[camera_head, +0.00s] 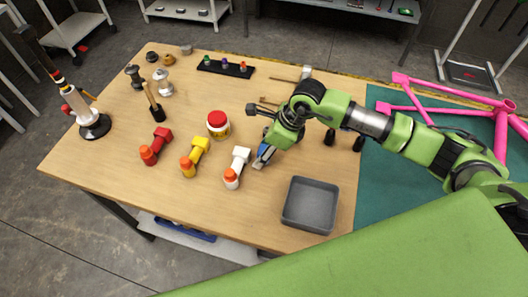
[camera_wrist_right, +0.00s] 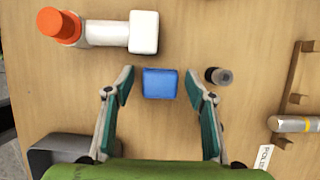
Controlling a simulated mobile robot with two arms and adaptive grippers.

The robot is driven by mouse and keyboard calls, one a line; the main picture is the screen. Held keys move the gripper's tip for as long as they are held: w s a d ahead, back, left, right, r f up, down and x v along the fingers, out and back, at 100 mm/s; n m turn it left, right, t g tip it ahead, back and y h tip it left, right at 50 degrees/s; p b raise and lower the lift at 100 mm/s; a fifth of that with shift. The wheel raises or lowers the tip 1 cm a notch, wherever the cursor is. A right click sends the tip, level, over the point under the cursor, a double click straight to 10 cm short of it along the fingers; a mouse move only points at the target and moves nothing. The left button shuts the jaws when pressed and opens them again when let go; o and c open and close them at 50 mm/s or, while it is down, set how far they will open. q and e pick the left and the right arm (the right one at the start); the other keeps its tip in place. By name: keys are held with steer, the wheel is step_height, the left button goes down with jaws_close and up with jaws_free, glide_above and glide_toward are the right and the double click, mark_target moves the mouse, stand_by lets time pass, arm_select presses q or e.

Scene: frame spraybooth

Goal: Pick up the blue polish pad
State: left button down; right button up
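The blue polish pad (camera_wrist_right: 160,83) lies on the wooden table, seen from above in the right wrist view. In the head view the right gripper (camera_head: 262,158) reaches down over the pad's spot and partly hides it. In the right wrist view the right gripper (camera_wrist_right: 162,90) is open. Its two fingers stand apart on either side of the pad, with a gap to the pad on both sides. I see nothing held in it. My left gripper does not show in either view.
A grey tray (camera_head: 311,204) sits nearby. Red (camera_head: 155,146) and yellow (camera_head: 194,158) pieces and a red-lidded jar (camera_head: 218,124) stand to the left.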

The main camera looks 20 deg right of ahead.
steer(key=c, duration=0.8)
steer(key=shift+r, duration=0.15)
steer(key=shift+r+b, duration=0.5)
steer(key=shift+b, duration=0.1)
steer(key=s+a+r+b, duration=0.2)
steer(key=a+r+b, duration=0.1)
steer(key=a+r, duration=0.3)
steer(key=s+a+r+b, duration=0.2)
steer(key=a+r, duration=0.3)
steer(key=a, duration=0.2)
steer(key=shift+s+a+r+b, duration=0.15)
steer(key=shift+s+r+b, duration=0.1)
steer(key=shift+r+b, duration=0.15)
steer(key=shift+o, duration=0.5)
